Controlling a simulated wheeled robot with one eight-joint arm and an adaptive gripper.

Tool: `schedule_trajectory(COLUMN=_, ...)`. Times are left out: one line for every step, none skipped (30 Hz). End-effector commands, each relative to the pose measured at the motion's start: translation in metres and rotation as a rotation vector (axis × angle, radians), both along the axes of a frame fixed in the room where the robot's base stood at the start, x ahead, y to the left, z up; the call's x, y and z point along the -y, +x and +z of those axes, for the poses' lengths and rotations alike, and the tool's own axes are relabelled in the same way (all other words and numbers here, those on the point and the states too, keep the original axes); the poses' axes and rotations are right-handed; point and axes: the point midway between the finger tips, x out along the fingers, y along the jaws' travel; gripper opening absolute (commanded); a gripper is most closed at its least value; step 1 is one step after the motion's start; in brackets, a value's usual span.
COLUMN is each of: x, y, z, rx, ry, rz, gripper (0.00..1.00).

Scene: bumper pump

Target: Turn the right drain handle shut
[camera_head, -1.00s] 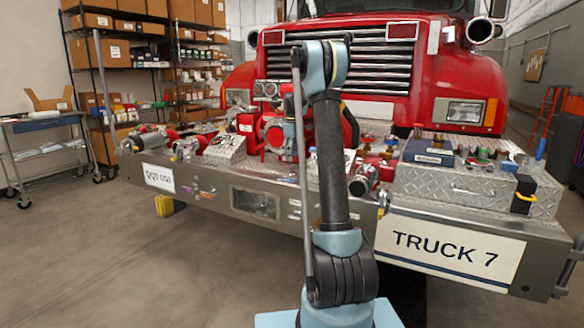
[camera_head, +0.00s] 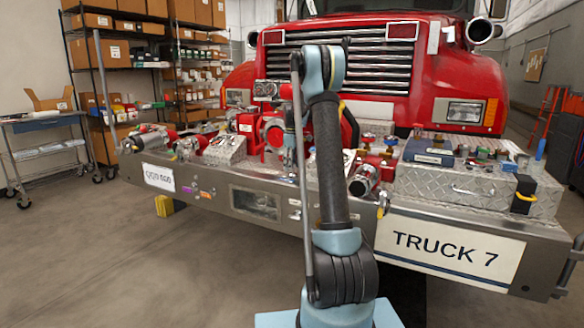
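Behind my arm, a red pump (camera_head: 273,131) sits on the truck's steel bumper (camera_head: 225,190).
A silver-red nozzle (camera_head: 364,181) points forward at the bumper's middle. A diamond-plate box (camera_head: 465,190) with a blue case (camera_head: 430,151) and small items stands at the right. The red truck (camera_head: 465,80) rises behind. The floor at the left front is clear.

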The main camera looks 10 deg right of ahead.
Motion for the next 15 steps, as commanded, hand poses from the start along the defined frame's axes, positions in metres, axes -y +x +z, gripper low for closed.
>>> schedule_trajectory(x=0.0005, y=0.0005, z=-0.0001, rx=0.001, ry=-0.001, rz=-0.001, gripper=0.29)
schedule_trajectory(x=0.0006, y=0.0005, z=0.0000, rx=0.001, ry=-0.001, rz=-0.001, gripper=0.29)
schedule_trajectory(x=0.0006, y=0.0006, z=-0.0001, rx=0.001, ry=-0.001, rz=-0.002, gripper=0.29)
schedule_trajectory(x=0.0006, y=0.0005, z=0.0000, rx=0.001, ry=-0.001, rz=-0.004, gripper=0.29)
schedule_trajectory(x=0.0007, y=0.0006, z=0.0000, rx=0.001, ry=-0.001, rz=-0.007, gripper=0.29)
schedule_trajectory(x=0.0007, y=0.0006, z=0.0000, rx=0.002, ry=-0.001, rz=-0.012, gripper=0.29)
schedule_trajectory(x=0.0007, y=0.0007, z=0.0000, rx=0.002, ry=-0.001, rz=-0.018, gripper=0.29)
schedule_trajectory(x=0.0007, y=0.0007, z=0.0000, rx=0.002, ry=-0.001, rz=-0.024, gripper=0.29)
schedule_trajectory(x=0.0007, y=0.0007, z=0.0000, rx=0.002, ry=-0.001, rz=-0.036, gripper=0.29)
schedule_trajectory(x=0.0008, y=0.0008, z=0.0000, rx=0.002, ry=-0.001, rz=-0.047, gripper=0.29)
schedule_trajectory(x=0.0008, y=0.0008, z=0.0000, rx=0.002, ry=-0.001, rz=-0.059, gripper=0.29)
schedule_trajectory(x=0.0009, y=0.0009, z=0.0000, rx=0.002, ry=-0.001, rz=-0.079, gripper=0.29)
schedule_trajectory(x=0.0009, y=0.0009, z=0.0000, rx=0.002, ry=-0.001, rz=-0.094, gripper=0.29)
schedule_trajectory(x=0.0009, y=0.0008, z=0.0000, rx=0.002, ry=-0.001, rz=-0.113, gripper=0.29)
schedule_trajectory(x=0.0010, y=0.0009, z=0.0000, rx=0.002, ry=-0.001, rz=-0.140, gripper=0.29)
